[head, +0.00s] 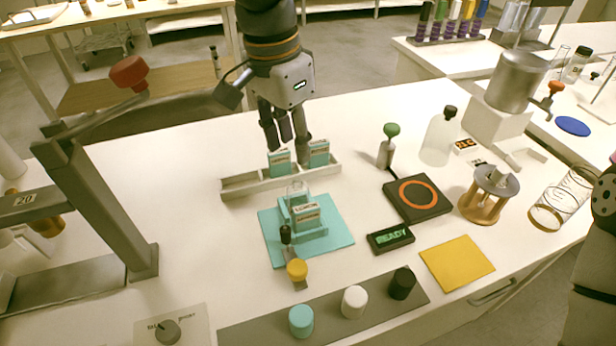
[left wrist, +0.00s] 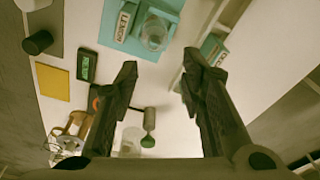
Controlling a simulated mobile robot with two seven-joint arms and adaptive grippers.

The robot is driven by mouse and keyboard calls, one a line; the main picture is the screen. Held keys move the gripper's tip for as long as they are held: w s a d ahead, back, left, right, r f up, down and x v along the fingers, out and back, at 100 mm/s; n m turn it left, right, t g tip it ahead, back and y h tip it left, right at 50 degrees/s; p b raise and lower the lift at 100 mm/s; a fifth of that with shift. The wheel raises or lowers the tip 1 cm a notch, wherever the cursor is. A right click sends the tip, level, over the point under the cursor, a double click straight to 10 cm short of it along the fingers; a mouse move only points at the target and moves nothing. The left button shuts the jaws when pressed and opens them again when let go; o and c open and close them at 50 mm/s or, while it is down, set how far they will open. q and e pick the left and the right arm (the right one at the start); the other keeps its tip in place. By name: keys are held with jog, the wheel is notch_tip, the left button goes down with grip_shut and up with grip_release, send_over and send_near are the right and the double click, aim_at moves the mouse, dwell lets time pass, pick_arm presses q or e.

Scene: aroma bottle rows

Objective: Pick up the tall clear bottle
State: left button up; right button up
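A clear bottle with a black cap (head: 438,138) stands upright at the back right of the table. What looks like the same bottle shows in the left wrist view (left wrist: 131,139), partly hidden behind my gripper. My left gripper (head: 286,148) is over the pale rack, well to the left of the bottle. In the left wrist view my left gripper (left wrist: 160,68) has its fingers spread with nothing between them. A smaller clear glass vessel (head: 297,190) stands at the teal stand, in front of the rack. My right gripper is out of view; only part of my right arm shows.
The rack (head: 240,185) holds teal boxes (head: 280,162). A lemon-labelled box (head: 307,215) stands on the teal mat (head: 338,240). A metal canister on a white block stands right.

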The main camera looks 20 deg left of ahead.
pick_arm(q)
send_over(298, 190)
jog(key=a, duration=0.1)
notch_tip(298, 190, down, 4)
jog(key=shift+s+f, duration=0.1)
jog(key=shift+f, duration=0.05)
jog(key=f, duration=0.4)
jog(key=w+f+b, duration=0.1)
jog(key=f, duration=0.2)
jog(key=shift+d, duration=0.3)
jog(key=shift+r, duration=0.15)
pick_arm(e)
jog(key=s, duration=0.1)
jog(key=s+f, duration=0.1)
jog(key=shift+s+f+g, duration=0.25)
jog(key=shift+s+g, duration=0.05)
pick_arm(q)
jog(key=c, duration=0.8)
